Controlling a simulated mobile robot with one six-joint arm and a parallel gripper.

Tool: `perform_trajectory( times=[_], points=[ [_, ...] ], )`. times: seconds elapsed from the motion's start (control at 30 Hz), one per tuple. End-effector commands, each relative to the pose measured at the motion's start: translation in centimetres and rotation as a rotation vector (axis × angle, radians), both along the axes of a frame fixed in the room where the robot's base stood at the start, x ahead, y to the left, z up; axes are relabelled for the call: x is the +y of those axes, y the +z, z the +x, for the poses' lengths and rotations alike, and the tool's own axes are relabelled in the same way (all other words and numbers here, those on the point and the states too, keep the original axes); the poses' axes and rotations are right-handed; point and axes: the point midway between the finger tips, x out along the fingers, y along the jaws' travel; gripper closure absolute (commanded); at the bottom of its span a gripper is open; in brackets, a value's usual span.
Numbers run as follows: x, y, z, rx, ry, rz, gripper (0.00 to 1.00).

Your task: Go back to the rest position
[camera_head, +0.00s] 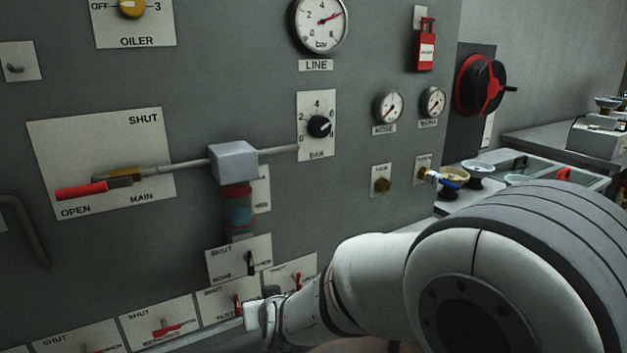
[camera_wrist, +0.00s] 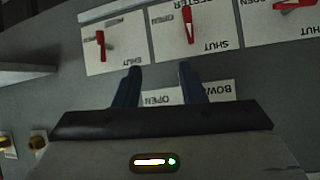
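My gripper (camera_wrist: 158,68) shows in the wrist view with its two dark fingers apart and nothing between them. The panel lies beyond the fingers, upside down in this view. The bowl plate (camera_wrist: 222,88) is partly hidden behind the fingers. In the head view my white arm reaches from the lower right to the panel's lower middle. Its end (camera_head: 262,315) is in front of the row of small red valves, near the tester plate (camera_head: 219,304). The fingers are hard to make out there.
The grey panel (camera_head: 80,255) carries a red-handled main valve (camera_head: 82,191), a line gauge (camera_head: 321,22), a black bar knob (camera_head: 319,126) and a sight bowl (camera_head: 238,206).

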Motion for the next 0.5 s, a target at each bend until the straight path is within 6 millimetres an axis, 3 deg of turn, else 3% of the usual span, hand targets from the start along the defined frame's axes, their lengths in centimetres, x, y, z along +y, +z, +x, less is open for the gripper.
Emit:
perform_trajectory(
  times=[0.03, 0.1, 0.27, 0.4, 0.5],
  points=[
    [-2.7, 3.9, -0.4, 0.049, -0.013, 0.000, 0.63],
    [-6.0, 6.3, -1.7, 0.137, -0.023, -0.013, 0.63],
    [-13.8, 11.2, -6.3, 0.341, -0.078, -0.068, 0.63],
    [-20.1, 14.7, -11.7, 0.513, -0.165, -0.129, 0.63],
    [-23.4, 16.4, -15.3, 0.616, -0.230, -0.167, 0.63]
  ],
)
